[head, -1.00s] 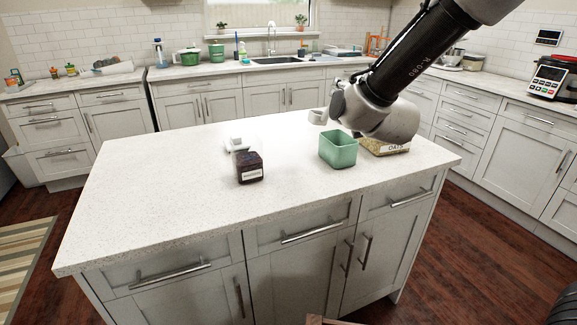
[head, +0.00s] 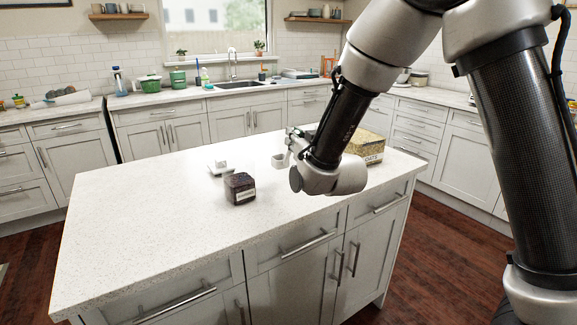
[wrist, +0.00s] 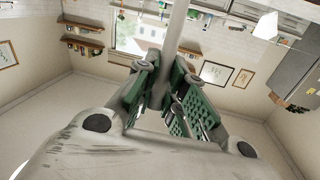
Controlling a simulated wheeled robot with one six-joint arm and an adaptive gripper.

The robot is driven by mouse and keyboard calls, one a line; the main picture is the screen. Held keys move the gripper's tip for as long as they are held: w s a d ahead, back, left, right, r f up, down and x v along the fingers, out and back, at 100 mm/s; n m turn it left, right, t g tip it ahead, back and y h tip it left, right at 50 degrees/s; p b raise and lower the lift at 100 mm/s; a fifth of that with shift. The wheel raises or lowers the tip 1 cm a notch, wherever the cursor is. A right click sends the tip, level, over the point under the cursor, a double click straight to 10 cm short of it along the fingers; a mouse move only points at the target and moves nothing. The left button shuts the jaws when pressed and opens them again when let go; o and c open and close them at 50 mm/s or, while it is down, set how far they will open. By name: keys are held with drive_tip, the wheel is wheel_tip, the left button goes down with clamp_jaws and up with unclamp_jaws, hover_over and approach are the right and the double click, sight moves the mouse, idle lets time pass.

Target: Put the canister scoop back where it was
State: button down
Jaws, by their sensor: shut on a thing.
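In the wrist view my gripper (wrist: 166,62) has its green-padded fingers closed on a thin, pale grey bar (wrist: 177,24). The bar looks like the scoop's handle. It runs up out of the frame, so the scoop's bowl is not seen. In the head view my gripper (head: 292,143) is small and partly behind my wrist, above the island.
The green bin seen earlier is hidden, probably behind my arm. The island's left part is clear.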

drive_tip(key=shift+f, duration=2.9)
drive_tip(key=c, duration=1.5)
unclamp_jaws()
